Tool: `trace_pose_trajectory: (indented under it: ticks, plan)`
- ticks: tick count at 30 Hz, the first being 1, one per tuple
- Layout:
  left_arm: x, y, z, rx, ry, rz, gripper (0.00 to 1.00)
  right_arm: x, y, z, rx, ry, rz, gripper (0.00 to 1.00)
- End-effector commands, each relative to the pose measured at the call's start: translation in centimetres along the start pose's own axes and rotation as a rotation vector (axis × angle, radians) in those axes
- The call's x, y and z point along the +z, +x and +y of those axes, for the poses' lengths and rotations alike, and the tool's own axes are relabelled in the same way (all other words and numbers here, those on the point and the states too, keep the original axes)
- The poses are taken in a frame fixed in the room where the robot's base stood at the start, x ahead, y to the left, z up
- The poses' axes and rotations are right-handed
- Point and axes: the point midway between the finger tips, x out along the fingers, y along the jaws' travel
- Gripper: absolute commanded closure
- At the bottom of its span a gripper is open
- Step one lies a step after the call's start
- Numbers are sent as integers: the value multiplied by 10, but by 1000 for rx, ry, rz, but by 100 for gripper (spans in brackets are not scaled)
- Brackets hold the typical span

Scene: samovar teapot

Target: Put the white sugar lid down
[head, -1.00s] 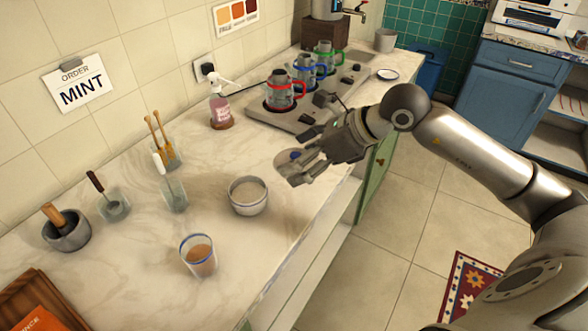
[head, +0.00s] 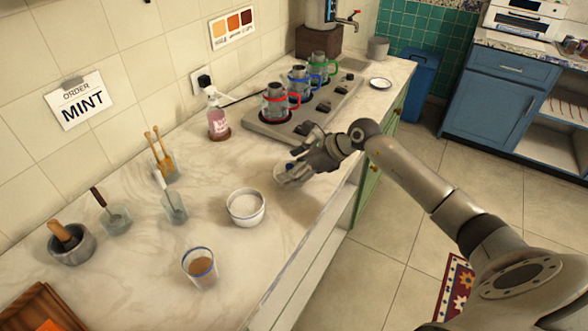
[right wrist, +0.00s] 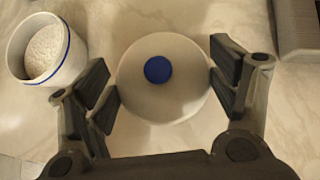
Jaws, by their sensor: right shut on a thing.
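The white sugar lid (right wrist: 163,100) is a round white disc with a blue knob in its middle. It sits between the fingers of my right gripper (right wrist: 163,88), which is shut on it. In the head view the right gripper (head: 291,174) is low over the marble counter, and it mostly hides the lid (head: 281,170). I cannot tell whether the lid touches the counter. The open sugar bowl (head: 246,209), white with a blue rim, stands to the left of the gripper and holds white sugar. It also shows in the right wrist view (right wrist: 49,52). My left gripper is not in view.
A stove plate (head: 262,130) with red, blue and green teapots is behind the gripper. A glass of brown drink (head: 200,267) stands near the counter's front edge. Bare marble lies around the gripper.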

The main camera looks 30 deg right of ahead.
Motion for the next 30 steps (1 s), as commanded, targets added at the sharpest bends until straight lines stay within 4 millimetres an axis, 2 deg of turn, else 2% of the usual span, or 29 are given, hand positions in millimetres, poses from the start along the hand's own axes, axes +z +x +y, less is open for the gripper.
trace_pose_trajectory:
  ticks: [3, 11, 27, 28, 30]
  plan:
    - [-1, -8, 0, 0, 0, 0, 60, -8, 8, 0, 0, 3, 0, 40]
    - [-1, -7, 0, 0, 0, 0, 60, -12, 10, 0, -2, -1, -1, 40]
    - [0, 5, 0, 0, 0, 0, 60, -20, 18, 0, 0, 0, 0, 40]
    - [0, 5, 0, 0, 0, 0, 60, -20, 18, 0, 0, 0, 0, 16]
    - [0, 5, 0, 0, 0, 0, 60, -20, 18, 0, 0, 0, 0, 7]
